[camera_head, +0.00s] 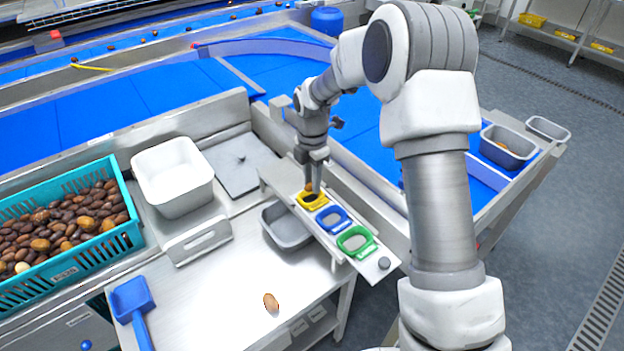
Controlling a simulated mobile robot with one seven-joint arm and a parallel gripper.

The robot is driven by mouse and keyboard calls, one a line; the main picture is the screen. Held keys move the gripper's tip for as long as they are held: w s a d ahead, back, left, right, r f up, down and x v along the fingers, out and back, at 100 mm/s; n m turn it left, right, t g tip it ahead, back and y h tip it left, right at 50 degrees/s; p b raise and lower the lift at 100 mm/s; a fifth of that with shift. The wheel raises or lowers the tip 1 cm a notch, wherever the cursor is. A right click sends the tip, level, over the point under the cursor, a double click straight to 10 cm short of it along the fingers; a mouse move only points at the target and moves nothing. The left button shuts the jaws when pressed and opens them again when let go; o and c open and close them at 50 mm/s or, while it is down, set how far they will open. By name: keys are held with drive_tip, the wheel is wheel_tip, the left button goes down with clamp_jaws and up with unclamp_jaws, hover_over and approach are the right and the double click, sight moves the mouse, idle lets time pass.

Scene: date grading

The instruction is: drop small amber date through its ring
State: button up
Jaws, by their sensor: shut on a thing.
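My gripper (312,187) points down over the yellow ring (322,205), the farthest of three coloured rings on a sloping metal rack. It is shut on the small amber date (308,188), which shows only as a small orange-brown patch at the fingertips. The fingers hide most of it, and I cannot tell whether it is above the ring or partly inside it. The blue ring (347,226) is in the middle and the green ring (373,246) is nearest.
A larger brown date (271,302) lies on the metal table. A grey bin (285,238) sits beside the rack. A white tub (150,163), a teal crate (131,232) of dates and a blue scoop (133,297) are at left. The table's front middle is mostly clear.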

drive_tip(key=o, duration=0.9)
drive_tip(key=shift+r, duration=0.1)
idle(0.8)
drive_tip(key=shift+r+p, duration=2.3)
drive_tip(key=shift+r, duration=0.65)
